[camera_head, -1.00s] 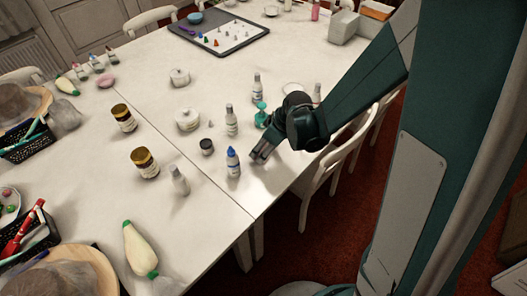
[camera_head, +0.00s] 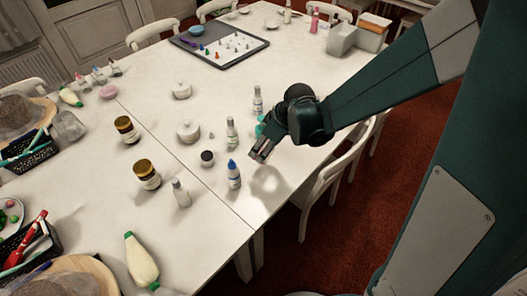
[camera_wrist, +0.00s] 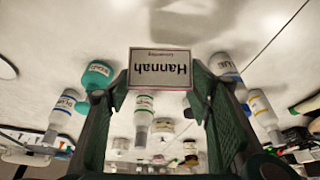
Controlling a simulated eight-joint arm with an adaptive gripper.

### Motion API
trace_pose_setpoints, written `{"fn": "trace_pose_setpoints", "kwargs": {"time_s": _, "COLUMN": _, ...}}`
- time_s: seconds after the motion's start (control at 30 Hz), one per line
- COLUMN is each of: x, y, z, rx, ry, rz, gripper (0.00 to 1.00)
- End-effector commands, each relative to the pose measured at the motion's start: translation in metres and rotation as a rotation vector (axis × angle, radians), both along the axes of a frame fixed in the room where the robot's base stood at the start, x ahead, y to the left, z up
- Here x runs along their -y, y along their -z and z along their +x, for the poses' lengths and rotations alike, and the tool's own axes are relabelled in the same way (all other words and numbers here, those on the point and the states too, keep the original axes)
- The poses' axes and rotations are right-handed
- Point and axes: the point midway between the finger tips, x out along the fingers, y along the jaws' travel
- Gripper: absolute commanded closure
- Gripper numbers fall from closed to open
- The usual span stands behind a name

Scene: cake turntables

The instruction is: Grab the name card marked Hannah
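The name card marked Hannah (camera_wrist: 160,69) shows upside down in the wrist view, white with dark letters and a reddish border. It sits between the fingertips of my gripper (camera_wrist: 160,88), one finger at each side edge, and the gripper looks shut on it. In the head view my gripper (camera_head: 260,150) hangs above the near right part of the white table, with a soft shadow below it. The card cannot be made out clearly in the head view.
A blue-capped bottle (camera_head: 233,174), a small dark-lidded jar (camera_head: 207,158) and a white bottle (camera_head: 231,132) stand close to my gripper. A teal object (camera_head: 261,127) is partly hidden behind it. A white chair (camera_head: 325,180) stands at the right table edge.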

Motion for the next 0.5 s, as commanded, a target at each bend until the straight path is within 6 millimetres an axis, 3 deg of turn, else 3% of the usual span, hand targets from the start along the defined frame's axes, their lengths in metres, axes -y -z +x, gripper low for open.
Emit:
{"fn": "trace_pose_setpoints", "kwargs": {"time_s": 0.2, "x": 0.0, "y": -0.017, "z": 0.0, "rx": 0.0, "ry": 0.0, "rz": 0.0, "gripper": 0.54}}
{"fn": "trace_pose_setpoints", "kwargs": {"time_s": 0.5, "x": 0.0, "y": -0.019, "z": 0.0, "rx": 0.0, "ry": 0.0, "rz": 0.0, "gripper": 0.54}}
